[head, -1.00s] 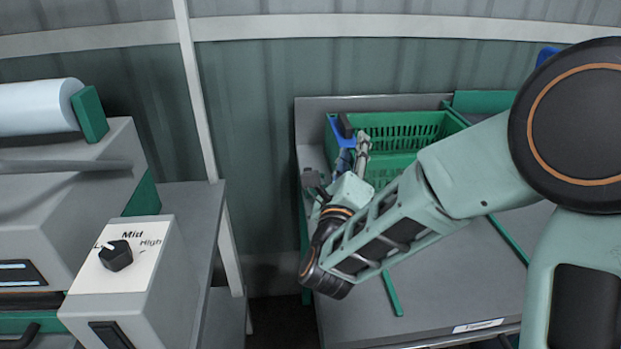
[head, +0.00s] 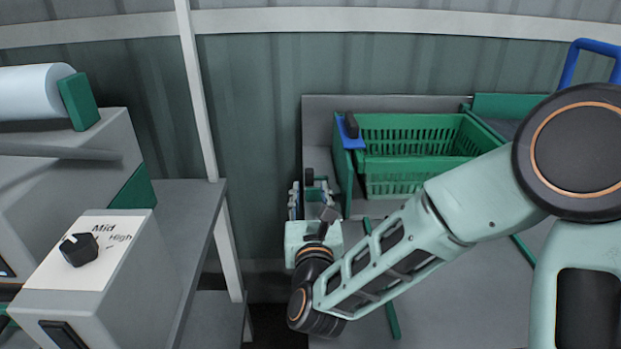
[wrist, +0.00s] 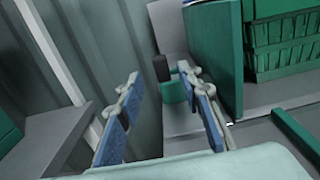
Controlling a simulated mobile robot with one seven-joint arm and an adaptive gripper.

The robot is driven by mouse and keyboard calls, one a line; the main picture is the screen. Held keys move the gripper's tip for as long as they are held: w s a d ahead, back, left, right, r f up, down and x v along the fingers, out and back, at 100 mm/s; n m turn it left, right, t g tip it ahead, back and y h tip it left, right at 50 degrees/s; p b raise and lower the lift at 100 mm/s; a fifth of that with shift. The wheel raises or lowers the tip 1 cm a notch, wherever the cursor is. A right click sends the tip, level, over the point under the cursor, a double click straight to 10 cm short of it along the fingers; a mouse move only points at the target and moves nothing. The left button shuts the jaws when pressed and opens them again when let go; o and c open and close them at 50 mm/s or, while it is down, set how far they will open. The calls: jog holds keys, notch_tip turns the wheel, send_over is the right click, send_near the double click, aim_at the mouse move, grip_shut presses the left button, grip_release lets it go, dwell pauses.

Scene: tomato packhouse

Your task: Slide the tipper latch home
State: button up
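My gripper (head: 309,192) is open and empty at the left edge of the grey tipper bench (head: 370,208). In the wrist view its two blue-padded fingers (wrist: 159,80) are spread wide. Beyond the fingertips, and between them in that picture, stands an upright black knob (wrist: 161,68) beside a small green block (wrist: 174,92). The knob also shows in the head view (head: 309,177). It may be the latch handle; I cannot tell for sure. A second black grip (head: 351,125) sits on a blue plate (head: 349,140) at the crate's left. No contact is visible.
A green slatted crate (head: 400,180) stands right of my gripper, with a dark green side panel (wrist: 222,60) between. A grey machine with a dial (head: 78,249) stands left, across a narrow gap. The corrugated wall (head: 250,130) is behind.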

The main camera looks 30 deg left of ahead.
aim_at(310, 176)
jog(key=x, duration=0.6)
jog(key=shift+w, duration=0.15)
grip_shut()
